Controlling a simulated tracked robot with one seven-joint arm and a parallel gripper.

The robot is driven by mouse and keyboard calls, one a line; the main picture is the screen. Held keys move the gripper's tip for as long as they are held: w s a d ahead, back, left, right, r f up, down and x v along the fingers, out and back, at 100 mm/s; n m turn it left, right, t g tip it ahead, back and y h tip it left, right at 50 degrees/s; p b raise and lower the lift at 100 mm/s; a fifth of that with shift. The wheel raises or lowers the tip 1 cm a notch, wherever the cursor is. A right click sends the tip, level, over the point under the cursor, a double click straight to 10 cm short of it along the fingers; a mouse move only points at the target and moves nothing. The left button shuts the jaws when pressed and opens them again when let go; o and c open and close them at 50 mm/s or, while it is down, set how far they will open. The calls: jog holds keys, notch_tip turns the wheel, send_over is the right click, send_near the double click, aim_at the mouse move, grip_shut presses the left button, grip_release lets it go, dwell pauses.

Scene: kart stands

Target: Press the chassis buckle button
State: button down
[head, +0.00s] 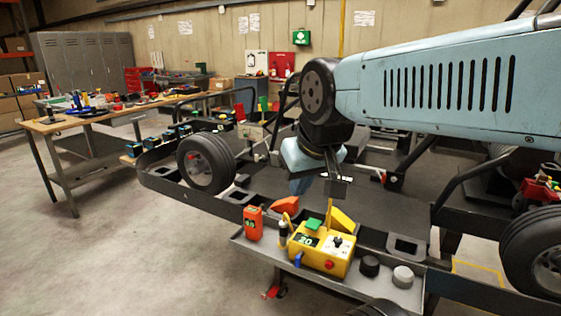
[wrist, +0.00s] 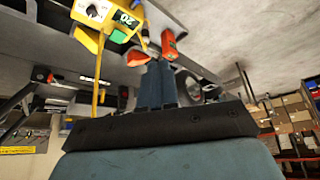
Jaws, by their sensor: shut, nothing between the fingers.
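The dark kart chassis (head: 370,192) lies across the middle of the head view. I cannot make out for certain which part is its buckle button. A small orange wedge-shaped piece (head: 285,204) sits at the chassis's near edge, and it also shows just beyond the fingertips in the wrist view (wrist: 138,57). My gripper (head: 300,187) hangs point-down over the chassis, just behind that piece in the head view. Its blue fingers (wrist: 158,66) are together with nothing between them. I cannot tell whether the fingertips touch anything.
A grey tray (head: 262,249) at the near side carries a yellow control box (head: 322,252) with a red button, an orange handheld device (head: 253,223) and dark and grey knobs. Wheels (head: 206,163) stand at both ends. A workbench (head: 90,118) is at left. Open floor lies front left.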

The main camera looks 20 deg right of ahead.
jog(key=w+d+f+n+g+h, duration=0.1)
jog(key=w+d+f+n+h, duration=0.25)
jog(key=w+d, duration=0.4)
jog(key=w+d+f+n+g+h, duration=0.25)
jog(key=w+d+h, duration=0.2)
jog(key=w, duration=0.65)
jog(key=w+d+f+n+h, duration=0.35)
jog(key=w+d, duration=0.35)
jog(key=w, duration=0.3)
jog(key=w+f+n+t+h, duration=0.1)
jog(key=w+f+n+t, duration=0.2)
jog(key=w+f+n, duration=0.2)
jog(key=w+a+f+n+t, duration=0.1)
jog(key=w+f+n+t, duration=0.2)
jog(key=w, duration=0.7)
jog(key=w+a+f+n+t+h, duration=0.1)
jog(key=w+f+n+t, duration=0.2)
jog(key=w+f+n, duration=0.4)
jog(key=shift+w+f+n+h, duration=0.2)
jog(key=shift+f+n+h, duration=0.15)
jog(key=shift+f+n, duration=0.15)
jog(key=shift+r, duration=0.1)
jog(key=x, duration=1.4)
